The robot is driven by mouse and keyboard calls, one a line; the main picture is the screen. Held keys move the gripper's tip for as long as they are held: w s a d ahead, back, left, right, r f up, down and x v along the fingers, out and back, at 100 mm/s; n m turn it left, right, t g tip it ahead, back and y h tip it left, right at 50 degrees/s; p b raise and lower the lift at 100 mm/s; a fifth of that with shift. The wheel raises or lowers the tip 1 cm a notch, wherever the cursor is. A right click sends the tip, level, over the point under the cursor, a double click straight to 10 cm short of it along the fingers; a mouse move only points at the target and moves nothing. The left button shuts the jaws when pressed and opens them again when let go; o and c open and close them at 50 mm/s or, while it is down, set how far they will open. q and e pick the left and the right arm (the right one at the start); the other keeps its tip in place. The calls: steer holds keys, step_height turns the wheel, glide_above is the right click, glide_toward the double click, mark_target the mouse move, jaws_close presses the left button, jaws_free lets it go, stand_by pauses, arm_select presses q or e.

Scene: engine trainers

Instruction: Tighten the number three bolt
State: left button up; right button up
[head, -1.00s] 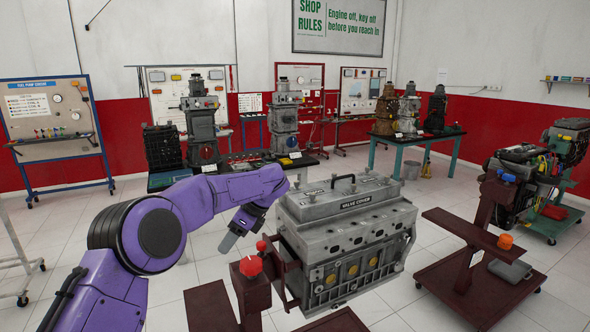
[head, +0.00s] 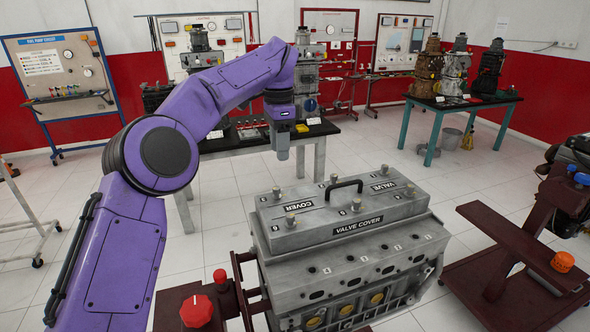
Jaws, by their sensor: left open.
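The grey engine block (head: 345,265) stands on its stand with the grey valve cover (head: 345,212) on top. My left gripper (head: 282,154) points down, open and empty, above and behind the back left bolt, apart from the cover. My right gripper is out of view.
A red knob (head: 196,310) sits on the dark red stand at the front left. Another dark red stand with an orange knob (head: 563,262) is at the right. A black table (head: 240,142) with engines is behind my left arm. A teal table (head: 460,100) stands at the back right.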

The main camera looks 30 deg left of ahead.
mark_target(275, 188)
arm_select(q)
steer(key=s+f, duration=0.1)
steer(key=f, duration=0.1)
steer(key=s+f, duration=0.1)
steer(key=f, duration=0.1)
steer(key=s+f, duration=0.2)
steer(key=f, duration=0.1)
steer(key=shift+s+a+p, duration=0.1)
steer(key=shift+a+p, duration=0.05)
steer(key=shift+p, duration=0.15)
steer(key=w+f, duration=0.3)
steer(key=shift+w+f, duration=0.1)
steer(key=shift+f, duration=0.05)
steer(key=shift+s, duration=0.25)
steer(key=shift+c, duration=0.4)
steer(key=shift+s+r, duration=0.45)
steer(key=shift+s, duration=0.05)
jaws_close()
steer(key=shift+w+f, duration=0.1)
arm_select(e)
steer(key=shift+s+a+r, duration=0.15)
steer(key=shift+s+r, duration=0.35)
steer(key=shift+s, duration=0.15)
